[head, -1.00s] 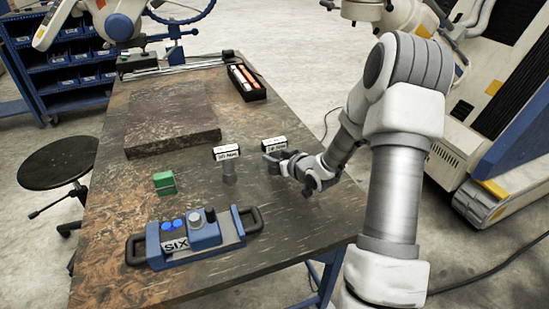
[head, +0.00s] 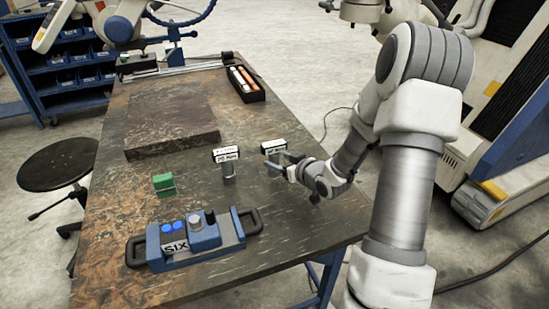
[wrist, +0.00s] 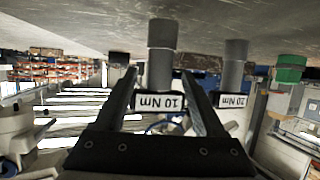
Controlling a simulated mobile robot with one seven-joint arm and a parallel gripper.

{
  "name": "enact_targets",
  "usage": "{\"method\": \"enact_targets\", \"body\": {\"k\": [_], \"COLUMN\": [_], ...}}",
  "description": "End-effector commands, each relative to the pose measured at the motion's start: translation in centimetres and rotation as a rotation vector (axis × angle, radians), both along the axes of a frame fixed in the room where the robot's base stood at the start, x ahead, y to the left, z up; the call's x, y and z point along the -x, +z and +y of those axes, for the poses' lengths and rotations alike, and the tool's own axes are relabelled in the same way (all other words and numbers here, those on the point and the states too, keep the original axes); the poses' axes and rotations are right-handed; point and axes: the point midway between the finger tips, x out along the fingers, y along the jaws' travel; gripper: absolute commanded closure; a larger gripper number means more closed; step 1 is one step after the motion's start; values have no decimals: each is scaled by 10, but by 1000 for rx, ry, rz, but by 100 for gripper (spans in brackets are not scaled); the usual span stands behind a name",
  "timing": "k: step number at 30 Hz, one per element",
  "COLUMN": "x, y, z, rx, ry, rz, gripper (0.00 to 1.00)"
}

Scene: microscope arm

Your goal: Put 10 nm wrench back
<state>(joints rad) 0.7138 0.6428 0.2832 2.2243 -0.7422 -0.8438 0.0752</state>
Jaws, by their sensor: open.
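Two grey upright tools with white labels stand on the table. One wrench (head: 228,163) is left of my gripper (head: 279,162); the other wrench (head: 273,147) is at my gripper's fingertips. In the wrist view, which is upside down, the near wrench (wrist: 161,62) has a "10 Nm" label and appears between my two spread fingers (wrist: 158,78). My gripper is open and holds nothing. How far the near wrench lies inside the jaws is hard to tell.
A blue device marked "SIX" (head: 240,228) with black handles lies at the table's front. A green block (head: 164,184) stands behind it. A dark slab (head: 170,145) lies at the left. A black tray (head: 259,95) with orange and white items is at the back right.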

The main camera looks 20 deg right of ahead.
Motion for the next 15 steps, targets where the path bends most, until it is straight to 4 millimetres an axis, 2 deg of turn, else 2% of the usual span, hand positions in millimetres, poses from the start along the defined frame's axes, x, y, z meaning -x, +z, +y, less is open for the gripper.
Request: {"method": "enact_targets", "body": {"k": [3,7,15], "x": [26,49,73], "y": [13,22,31], "z": [-6,-10,-14], "rx": [1,0,0], "ry": [-3,-3,0], "rz": [0,1,0], "gripper": [29,29,29]}}
